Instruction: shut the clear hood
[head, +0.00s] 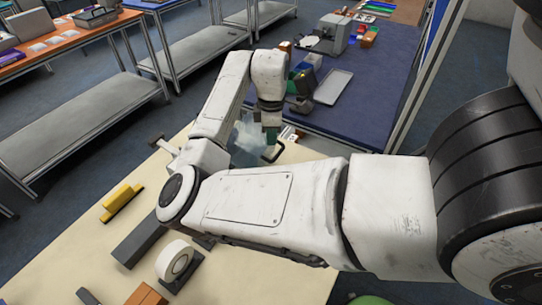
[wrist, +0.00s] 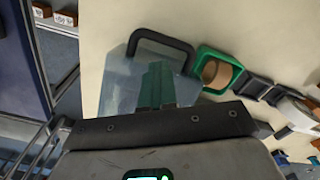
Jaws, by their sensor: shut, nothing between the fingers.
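The clear hood (head: 246,143) is a bluish see-through shell at the far end of the cream table, partly hidden by my arm. Its black handle (head: 274,153) shows just below my gripper. In the wrist view the clear hood (wrist: 118,88) lies behind my fingers, with the black loop handle (wrist: 160,36) at its upper edge. My gripper (head: 271,137) has green fingers and is shut and empty. In the wrist view my gripper (wrist: 158,68) points toward the handle and overlaps the clear panel. I cannot tell whether it touches, or how far the hood stands open.
A green-framed tape roll (wrist: 222,72) stands right of the hood in the wrist view. A yellow tool (head: 122,202), a dark block (head: 140,244) and a white roll (head: 176,262) lie on the cream table (head: 100,262). A blue table (head: 375,95) with equipment stands beyond.

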